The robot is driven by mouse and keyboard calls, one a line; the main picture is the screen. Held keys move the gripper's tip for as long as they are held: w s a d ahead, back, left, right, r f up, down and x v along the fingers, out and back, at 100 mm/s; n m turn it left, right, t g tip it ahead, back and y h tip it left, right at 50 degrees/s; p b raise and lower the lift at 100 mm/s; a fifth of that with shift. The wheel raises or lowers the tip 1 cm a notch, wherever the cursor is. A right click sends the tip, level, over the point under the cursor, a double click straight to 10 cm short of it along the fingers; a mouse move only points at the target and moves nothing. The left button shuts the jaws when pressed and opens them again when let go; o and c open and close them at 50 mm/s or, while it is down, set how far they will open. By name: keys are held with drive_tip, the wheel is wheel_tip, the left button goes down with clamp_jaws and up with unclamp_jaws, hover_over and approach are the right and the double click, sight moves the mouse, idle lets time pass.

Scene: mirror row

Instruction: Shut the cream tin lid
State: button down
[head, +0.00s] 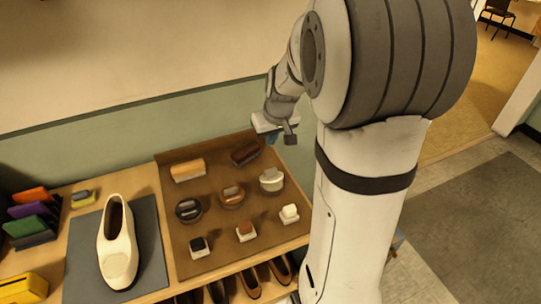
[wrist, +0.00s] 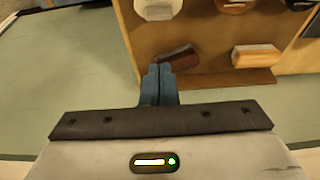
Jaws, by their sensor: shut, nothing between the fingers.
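The cream tin (head: 271,181) stands at the right end of the middle row on the brown mat. Its pale top shows, but the angle of its lid is too small to tell. In the wrist view the cream tin (wrist: 157,9) is cut off by the top edge. My gripper (head: 272,138) hangs in the air near the mat's back right edge, behind the tin and apart from it. In the wrist view its blue fingers (wrist: 160,84) are together and hold nothing.
A tan brush (head: 188,170), a brown tin (head: 231,195) and a black tin (head: 188,210) share the mat (head: 212,230). A cream shoe (head: 117,245) stands left; small blocks line the front.

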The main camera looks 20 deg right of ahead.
hover_over(271, 169)
drive_tip(key=w, duration=0.2)
wheel_tip(271, 169, down, 5)
drive_tip(key=f, duration=0.1)
drive_tip(key=s+f, duration=0.1)
drive_tip(key=f+p, duration=0.1)
drive_tip(key=shift+s+f, duration=0.15)
drive_tip(key=shift+s, duration=0.2)
drive_tip(key=shift+s+f, duration=0.15)
drive_tip(key=shift+f, duration=0.3)
